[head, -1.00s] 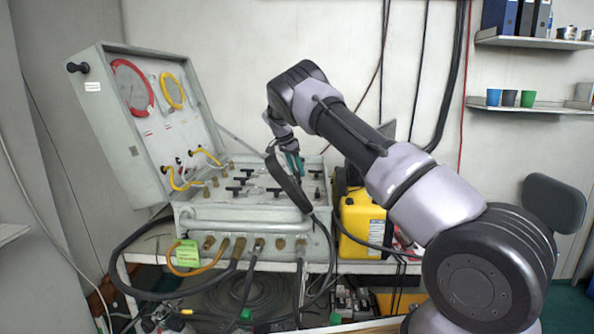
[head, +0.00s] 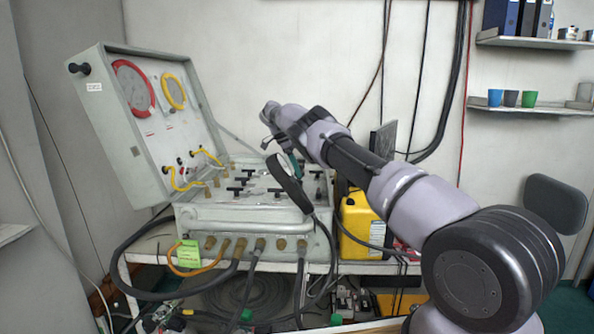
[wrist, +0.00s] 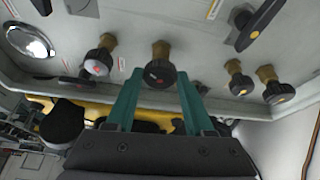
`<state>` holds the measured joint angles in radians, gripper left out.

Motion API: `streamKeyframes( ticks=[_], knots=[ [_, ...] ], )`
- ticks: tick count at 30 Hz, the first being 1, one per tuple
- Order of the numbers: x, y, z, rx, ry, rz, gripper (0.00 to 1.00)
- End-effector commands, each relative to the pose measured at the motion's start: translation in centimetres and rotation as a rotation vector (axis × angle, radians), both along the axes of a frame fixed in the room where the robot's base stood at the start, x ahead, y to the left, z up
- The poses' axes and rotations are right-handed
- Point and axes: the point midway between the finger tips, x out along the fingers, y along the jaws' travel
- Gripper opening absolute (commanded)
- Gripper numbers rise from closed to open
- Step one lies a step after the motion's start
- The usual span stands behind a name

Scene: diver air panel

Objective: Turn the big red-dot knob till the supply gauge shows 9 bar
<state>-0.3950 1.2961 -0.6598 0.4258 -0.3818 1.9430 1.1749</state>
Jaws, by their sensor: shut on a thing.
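In the wrist view, a black knob with a red dot (wrist: 161,74) on a brass stem sits between the two teal fingers of my gripper (wrist: 157,80). The fingers are shut on it from both sides. Two round gauges, one red-rimmed (head: 133,87) and one yellow-rimmed (head: 173,91), are in the raised lid. Their needles are too small to read, and I cannot tell which is the supply gauge.
Another dark knob with a pale red mark (wrist: 97,66) stands just left of the held one. Yellow-dot knobs (wrist: 240,82) and a black T-handle (wrist: 258,25) are to the right. A yellow case (head: 361,224) stands right of the panel.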

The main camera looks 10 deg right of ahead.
Motion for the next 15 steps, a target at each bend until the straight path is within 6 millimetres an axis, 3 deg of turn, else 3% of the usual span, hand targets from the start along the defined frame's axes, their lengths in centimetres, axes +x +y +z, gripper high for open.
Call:
streamKeyframes(
  ticks=[15],
  knots=[
    [-0.01, 0.08, -0.15, 0.003, 0.003, -0.061, 0.0]
  ],
)
